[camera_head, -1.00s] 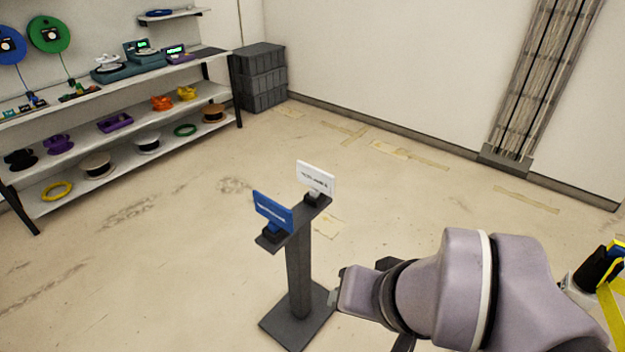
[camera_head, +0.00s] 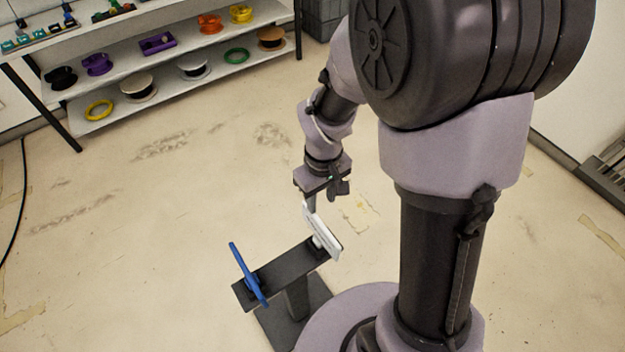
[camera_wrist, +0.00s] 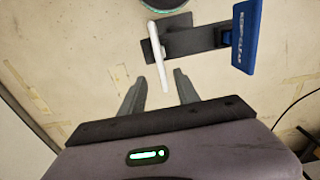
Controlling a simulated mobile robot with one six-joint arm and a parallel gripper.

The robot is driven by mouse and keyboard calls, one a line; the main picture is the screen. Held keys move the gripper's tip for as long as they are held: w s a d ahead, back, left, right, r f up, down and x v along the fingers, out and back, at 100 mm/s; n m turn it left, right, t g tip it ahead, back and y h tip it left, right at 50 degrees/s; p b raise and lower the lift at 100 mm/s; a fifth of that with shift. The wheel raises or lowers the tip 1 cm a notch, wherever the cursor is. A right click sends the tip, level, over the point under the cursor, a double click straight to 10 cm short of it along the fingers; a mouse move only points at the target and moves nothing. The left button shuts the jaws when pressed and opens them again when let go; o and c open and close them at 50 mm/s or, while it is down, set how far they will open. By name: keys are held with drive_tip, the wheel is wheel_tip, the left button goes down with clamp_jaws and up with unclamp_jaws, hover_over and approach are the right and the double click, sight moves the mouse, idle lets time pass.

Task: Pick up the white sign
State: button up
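The white sign (camera_head: 321,232) stands on the right end of a dark stand's top bar (camera_head: 285,272) in the head view. In the wrist view the white sign (camera_wrist: 158,55) shows edge-on, and its near end reaches between the fingertips. My gripper (camera_wrist: 157,88) is open, with one finger on each side of the sign and a gap on both sides. In the head view my gripper (camera_head: 310,203) is just above the sign's upper corner. The blue sign (camera_head: 247,273) stands on the bar's left end and also shows in the wrist view (camera_wrist: 246,36).
A shelf unit (camera_head: 180,62) with spools and coloured parts stands at the back left. A dark crate stack (camera_head: 322,18) is beside it. The floor between the shelf and the stand is clear. A black cable (camera_head: 24,200) lies at the far left.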

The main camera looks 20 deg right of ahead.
sight(320, 229)
drive_tip(key=shift+f+b, duration=3.1)
drive_tip(key=shift+f, duration=4.8)
drive_tip(key=shift+f+b, duration=0.25)
drive_tip(key=shift+b, duration=0.05)
clamp_jaws()
